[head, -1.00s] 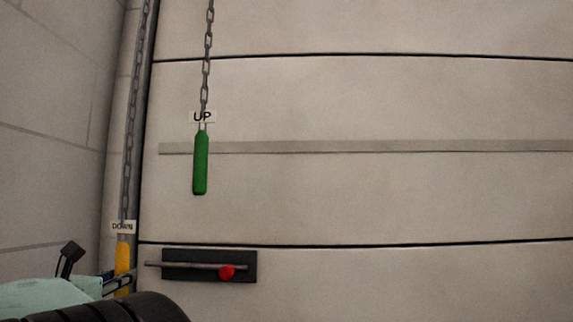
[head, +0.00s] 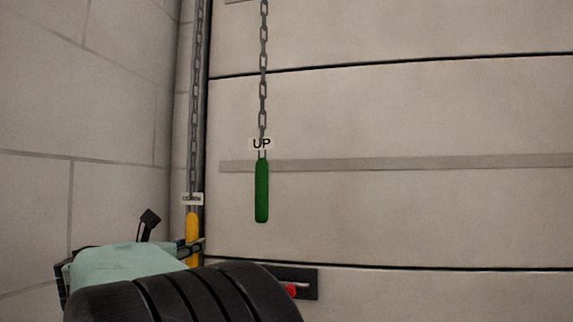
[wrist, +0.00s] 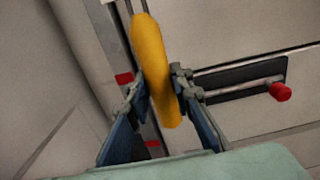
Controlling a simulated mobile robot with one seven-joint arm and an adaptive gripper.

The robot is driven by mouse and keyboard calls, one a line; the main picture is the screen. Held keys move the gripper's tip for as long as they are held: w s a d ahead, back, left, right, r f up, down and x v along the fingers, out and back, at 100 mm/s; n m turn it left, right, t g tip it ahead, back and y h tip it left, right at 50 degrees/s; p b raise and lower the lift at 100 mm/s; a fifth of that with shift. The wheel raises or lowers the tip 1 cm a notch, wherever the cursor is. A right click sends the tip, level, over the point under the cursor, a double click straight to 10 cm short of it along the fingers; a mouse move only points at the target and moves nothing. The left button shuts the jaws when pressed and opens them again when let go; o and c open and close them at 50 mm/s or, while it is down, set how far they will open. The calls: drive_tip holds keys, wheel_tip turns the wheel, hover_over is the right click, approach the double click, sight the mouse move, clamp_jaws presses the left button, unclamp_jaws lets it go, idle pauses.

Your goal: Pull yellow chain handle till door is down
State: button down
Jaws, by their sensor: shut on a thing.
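The yellow chain handle (head: 192,228) hangs from a grey chain (head: 195,110) at the door's left edge, under a small white label. In the wrist view the yellow handle (wrist: 154,65) stands between my gripper's two fingers (wrist: 158,88), which are shut on it. In the head view my gripper (head: 192,249) is at the handle's lower part, partly hidden by my own arm. The pale panelled door (head: 400,215) fills the right of the head view; its bottom edge is out of view.
A green handle (head: 262,190) labelled UP hangs on another chain to the right. A dark latch plate with a red knob (head: 291,291) is on the door, partly covered by my arm. A block wall (head: 80,100) stands close on the left.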

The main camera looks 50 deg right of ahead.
wheel_tip(320, 180, up, 12)
drive_tip(key=p, duration=0.9)
drive_tip(key=shift+r, duration=0.15)
wheel_tip(320, 180, down, 14)
drive_tip(key=b, duration=1)
drive_tip(key=shift+b, duration=0.4)
drive_tip(key=shift+r, duration=0.15)
